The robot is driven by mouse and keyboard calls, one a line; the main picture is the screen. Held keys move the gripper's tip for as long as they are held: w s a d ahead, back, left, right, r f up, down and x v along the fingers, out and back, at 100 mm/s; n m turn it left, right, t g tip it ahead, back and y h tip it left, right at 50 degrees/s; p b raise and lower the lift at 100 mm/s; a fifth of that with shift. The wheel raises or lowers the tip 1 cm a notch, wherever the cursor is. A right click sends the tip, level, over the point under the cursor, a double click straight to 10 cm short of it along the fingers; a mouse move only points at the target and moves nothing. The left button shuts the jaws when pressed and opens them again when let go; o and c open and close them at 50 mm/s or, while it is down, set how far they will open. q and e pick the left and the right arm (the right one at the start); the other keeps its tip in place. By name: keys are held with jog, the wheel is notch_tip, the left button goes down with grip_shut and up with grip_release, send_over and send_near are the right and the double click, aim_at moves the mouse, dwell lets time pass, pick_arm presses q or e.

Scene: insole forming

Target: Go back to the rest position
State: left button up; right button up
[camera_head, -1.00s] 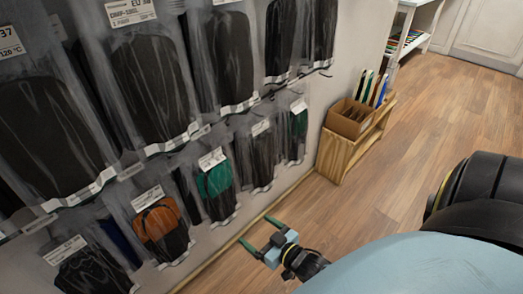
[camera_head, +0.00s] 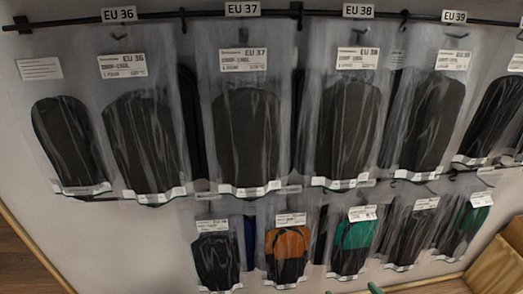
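A small green piece, which looks like a fingertip of my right gripper (camera_head: 374,288), shows at the bottom edge, below the lower row of bags. The rest of that gripper is out of the picture, so its opening cannot be told. My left gripper is not in view. No held object shows.
A wall rack (camera_head: 220,22) fills the view, with size labels EU 36 to EU 39. Clear bags with black insoles (camera_head: 245,135) hang in an upper row. Below hang bags with black, orange (camera_head: 289,243) and green (camera_head: 355,235) pieces. A wooden box (camera_head: 497,268) stands at lower right.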

jog(key=s+a+r+g, duration=0.2)
jog(key=s+a+r, duration=0.25)
jog(key=r, duration=0.45)
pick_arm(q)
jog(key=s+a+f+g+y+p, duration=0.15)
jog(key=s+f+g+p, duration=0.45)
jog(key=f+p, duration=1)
pick_arm(e)
jog(key=s+d+f+g+p, duration=0.3)
jog(key=s+f+g, duration=0.35)
jog(key=f, duration=0.65)
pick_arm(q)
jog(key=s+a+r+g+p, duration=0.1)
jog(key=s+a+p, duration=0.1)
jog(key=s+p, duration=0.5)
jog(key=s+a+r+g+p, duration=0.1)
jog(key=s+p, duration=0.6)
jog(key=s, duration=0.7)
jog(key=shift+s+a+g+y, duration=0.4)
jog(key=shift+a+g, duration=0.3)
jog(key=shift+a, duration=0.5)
pick_arm(e)
jog(key=s+d+f+g+h, duration=0.1)
jog(key=s+d+g, duration=0.2)
jog(key=s, duration=1.9)
jog(key=shift+s+d+n, duration=0.15)
jog(key=shift+d+n, duration=0.25)
jog(key=shift+d, duration=0.3)
